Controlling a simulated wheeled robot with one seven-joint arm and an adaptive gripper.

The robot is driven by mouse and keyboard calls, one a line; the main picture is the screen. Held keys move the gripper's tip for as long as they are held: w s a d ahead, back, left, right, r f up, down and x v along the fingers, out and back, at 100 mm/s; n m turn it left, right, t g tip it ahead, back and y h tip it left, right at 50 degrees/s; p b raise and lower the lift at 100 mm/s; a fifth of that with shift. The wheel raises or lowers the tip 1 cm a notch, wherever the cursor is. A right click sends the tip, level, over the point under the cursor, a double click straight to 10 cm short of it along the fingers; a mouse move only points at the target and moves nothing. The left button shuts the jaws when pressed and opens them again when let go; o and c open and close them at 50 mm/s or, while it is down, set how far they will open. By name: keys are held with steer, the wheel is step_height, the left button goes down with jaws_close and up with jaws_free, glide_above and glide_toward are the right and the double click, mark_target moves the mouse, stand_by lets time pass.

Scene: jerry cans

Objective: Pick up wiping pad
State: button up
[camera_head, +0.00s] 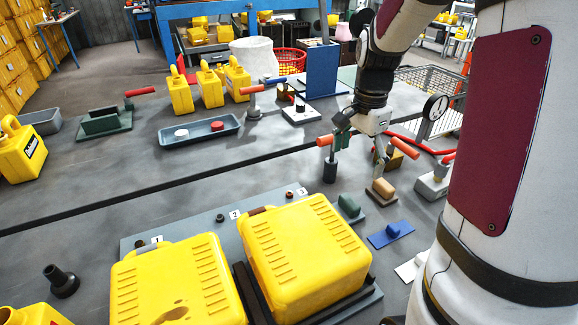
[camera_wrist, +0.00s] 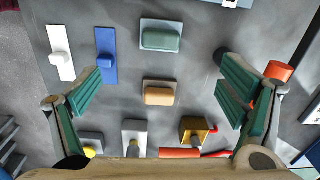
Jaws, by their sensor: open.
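Several pad-like pieces, each a raised block on a flat plate, lie on the grey table; I cannot tell which is called the wiping pad. A tan block on a brown plate (camera_head: 381,189) also shows in the wrist view (camera_wrist: 158,93). A green block on a grey-green plate (camera_head: 349,207) lies beside it, also in the wrist view (camera_wrist: 161,37). A blue one (camera_head: 391,234) and a white one (camera_head: 408,268) lie nearer my body. My gripper (camera_head: 360,152) is open and empty above the table, its fingers wide on either side of the tan and green blocks in the wrist view (camera_wrist: 161,70).
Two big yellow jerry cans (camera_head: 305,252) stand on a numbered fixture at the front. Orange-handled clamps (camera_head: 328,160) stand close to my gripper. A blue-grey tray (camera_head: 198,133) and yellow cans (camera_head: 180,92) are farther back.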

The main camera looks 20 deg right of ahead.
mark_target(350, 201)
steer(key=shift+m, duration=0.6)
steer(key=f, duration=0.7)
steer(key=f+b, duration=0.1)
steer(key=f, duration=0.2)
steer(key=shift+w+d+f, duration=0.25)
steer(key=shift+w+f, duration=0.05)
steer(key=shift+w, duration=0.1)
steer(key=shift+s+d+f, duration=0.1)
steer(key=shift+d+f, duration=0.05)
steer(key=shift+f, duration=2.55)
steer(key=c, duration=1.5)
